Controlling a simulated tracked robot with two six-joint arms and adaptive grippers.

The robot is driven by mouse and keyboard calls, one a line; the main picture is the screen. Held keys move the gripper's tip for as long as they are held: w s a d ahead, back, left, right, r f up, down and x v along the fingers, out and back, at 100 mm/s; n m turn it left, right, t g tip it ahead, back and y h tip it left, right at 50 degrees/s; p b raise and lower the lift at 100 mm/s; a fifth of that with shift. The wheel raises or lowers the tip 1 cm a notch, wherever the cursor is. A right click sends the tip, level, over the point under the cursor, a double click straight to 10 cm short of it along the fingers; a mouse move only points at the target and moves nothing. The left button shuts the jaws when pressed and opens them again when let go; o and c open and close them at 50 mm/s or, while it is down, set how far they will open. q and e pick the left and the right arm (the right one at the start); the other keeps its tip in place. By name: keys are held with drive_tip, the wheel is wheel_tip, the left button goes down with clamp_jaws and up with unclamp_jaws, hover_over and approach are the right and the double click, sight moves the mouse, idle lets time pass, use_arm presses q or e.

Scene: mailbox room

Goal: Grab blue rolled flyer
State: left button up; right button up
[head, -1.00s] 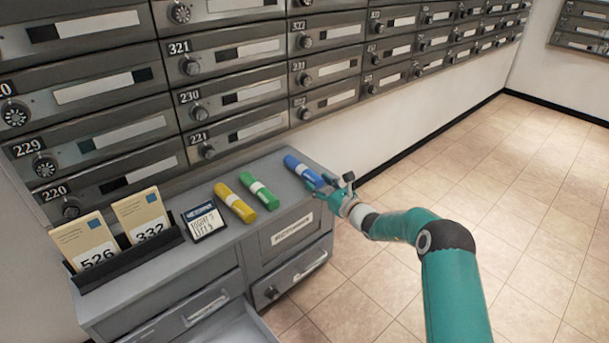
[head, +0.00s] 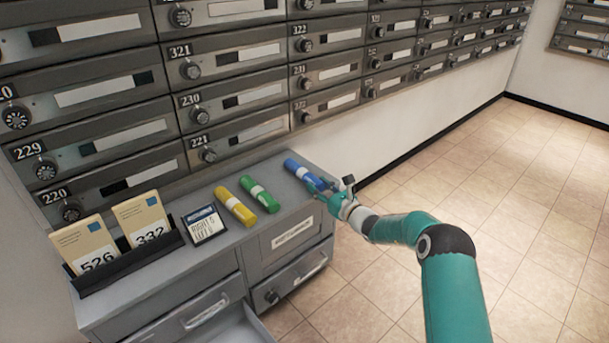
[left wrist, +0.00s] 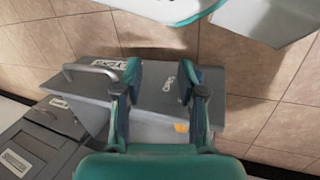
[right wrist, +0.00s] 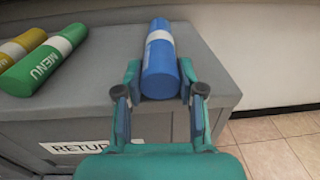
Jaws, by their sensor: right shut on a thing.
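The blue rolled flyer (head: 303,174) with a white band lies at the right end of the grey cabinet top. My right gripper (head: 334,187) is at its near end. In the right wrist view the right gripper (right wrist: 158,92) has a finger on each side of the blue flyer (right wrist: 160,60), shut on its near end. The flyer still lies along the cabinet top. My left gripper (left wrist: 158,85) is open and empty in the left wrist view, above a grey drawer front; it is not in the head view.
A yellow roll (head: 235,206) and a green roll (head: 260,195) lie left of the blue one. A small sign (head: 203,224) and a black holder (head: 130,262) with cards 526 and 332 stand further left. Mailboxes line the wall behind. An open drawer (head: 235,325) juts out below.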

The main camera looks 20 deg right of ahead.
drive_tip(key=shift+r, duration=0.15)
drive_tip(key=shift+r+p, duration=0.95)
drive_tip(key=shift+r, duration=0.95)
drive_tip(key=p+v, duration=0.1)
drive_tip(key=v, duration=0.7)
drive_tip(key=shift+s, duration=0.1)
